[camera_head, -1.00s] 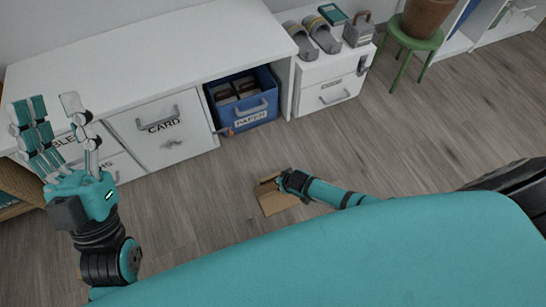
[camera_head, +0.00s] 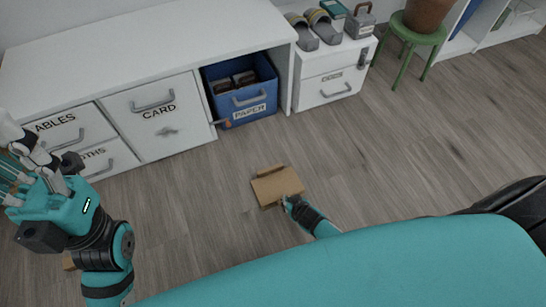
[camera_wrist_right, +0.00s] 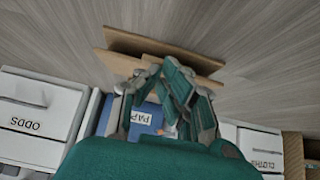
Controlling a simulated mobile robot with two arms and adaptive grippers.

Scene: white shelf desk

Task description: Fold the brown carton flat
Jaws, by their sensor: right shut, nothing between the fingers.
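The brown carton (camera_head: 276,184) lies low on the wood floor, with a narrow raised strip along its far edge. In the right wrist view its brown board (camera_wrist_right: 125,66) shows just beyond my fingers. My right gripper (camera_head: 289,201) is at the carton's near edge, shut and empty; whether it touches the board I cannot tell. It also shows in the right wrist view (camera_wrist_right: 165,90), partly covering the carton. My left gripper (camera_head: 22,165) is at the left edge of the head view, away from the carton, its fingers apart and partly cut off.
A white desk (camera_head: 150,50) with labelled drawers stands behind. A blue PAPER bin (camera_head: 240,105) sits in its opening. A small drawer unit (camera_head: 330,75) bears slippers. A green stool (camera_head: 412,40) holds a pot. A brown piece (camera_head: 69,263) shows beside my left arm. Floor around the carton is clear.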

